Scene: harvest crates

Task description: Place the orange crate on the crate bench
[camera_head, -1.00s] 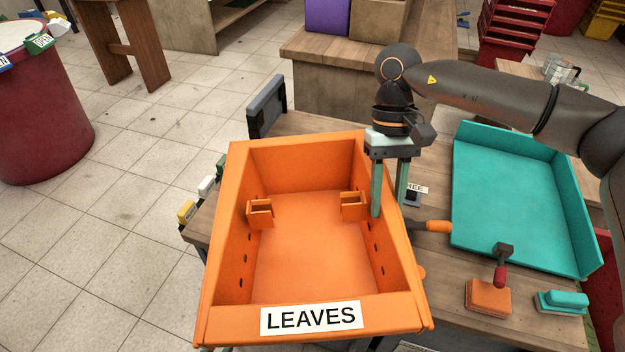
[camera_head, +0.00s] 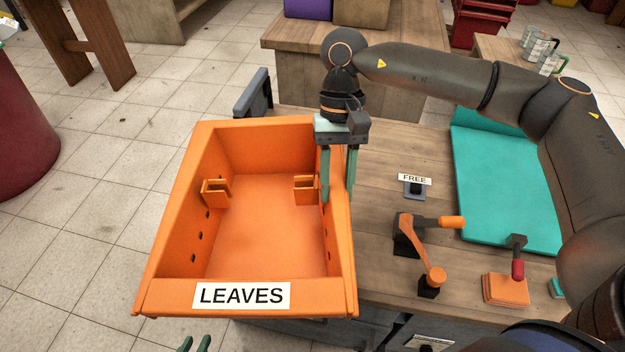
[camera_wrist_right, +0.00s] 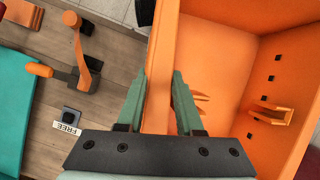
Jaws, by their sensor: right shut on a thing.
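The orange crate (camera_head: 249,312), labelled LEAVES, is empty except for two small orange brackets on its inner side walls. It hangs largely past the left edge of the near wooden table. My right gripper (camera_head: 338,198) is shut on the crate's right wall, one finger inside and one outside. The right wrist view shows both fingers (camera_wrist_right: 160,100) straddling that orange wall. My left gripper (camera_head: 194,343) shows only as two fingertips, spaced apart, at the bottom edge below the crate. A wooden bench (camera_head: 292,55) stands behind; I cannot tell whether it is the crate bench.
Purple and brown boxes (camera_head: 362,12) stand on the back bench.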

